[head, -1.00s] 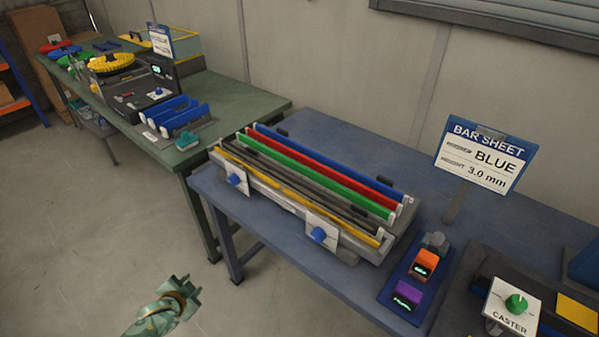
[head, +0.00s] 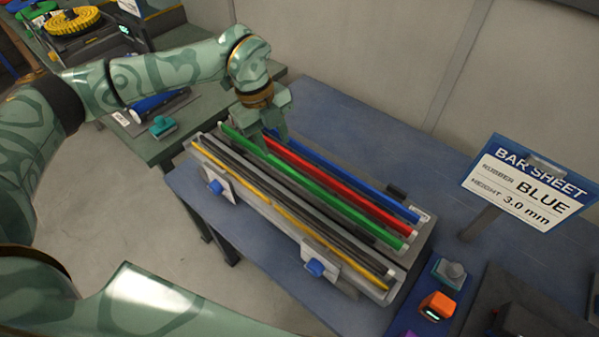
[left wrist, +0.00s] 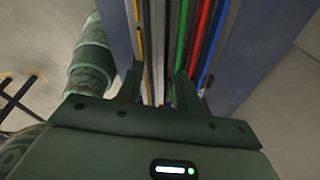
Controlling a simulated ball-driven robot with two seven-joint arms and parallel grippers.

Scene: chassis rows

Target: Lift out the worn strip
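Long strips lie side by side in a grey rack (head: 350,284): a yellow strip (head: 290,215), dark strips (head: 310,208), a green strip (head: 340,205), a red strip (head: 345,186) and a blue strip (head: 350,172). I cannot tell from any surface mark which one is worn. My left gripper (head: 272,140) points down over the far-left part of the rack. The fingertips' contact is unclear. My right gripper is not in view.
A sign (head: 525,188) reads BAR SHEET, BLUE, 3.0 mm. Blue knobs (head: 316,268) stick out at the rack's front. An orange block (head: 437,306) stands right of the rack. A green table (head: 170,150) adjoins at left. The blue table (head: 330,112) is clear behind the rack.

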